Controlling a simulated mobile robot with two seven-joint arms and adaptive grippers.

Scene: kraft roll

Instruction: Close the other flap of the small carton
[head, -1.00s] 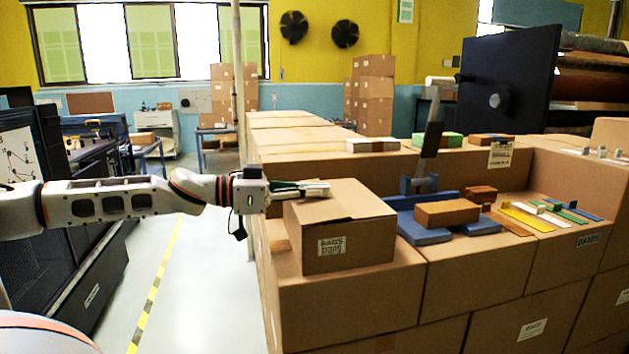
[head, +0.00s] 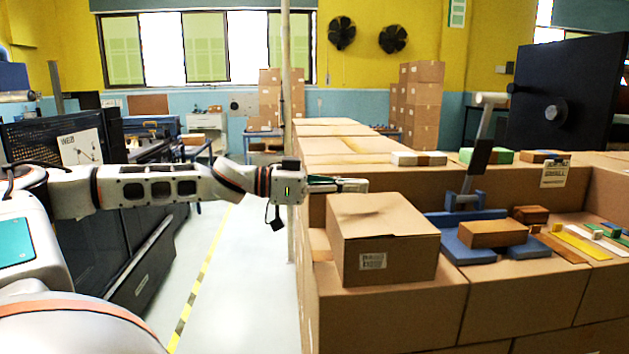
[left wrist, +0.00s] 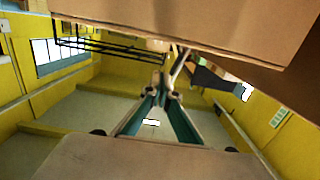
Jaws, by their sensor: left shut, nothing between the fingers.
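The small carton (head: 376,245) is a brown box with a printed label on its front, standing on the larger cartons. Its top (head: 380,214) looks nearly flat from the head, with a slight dark edge line along the front. I cannot tell from this angle which flap is fully down. My left gripper (head: 350,186) is shut and empty, just above and behind the carton's far left top edge. In the left wrist view its fingers (left wrist: 167,92) meet, with cardboard close above and below. My right gripper is out of view.
A blue fixture (head: 470,238) with an upright grey lever (head: 480,140) and a brown block (head: 492,233) stands right of the carton. Coloured strips (head: 580,243) lie further right. A dark panel (head: 570,95) rises behind. The floor aisle (head: 225,270) at left is clear.

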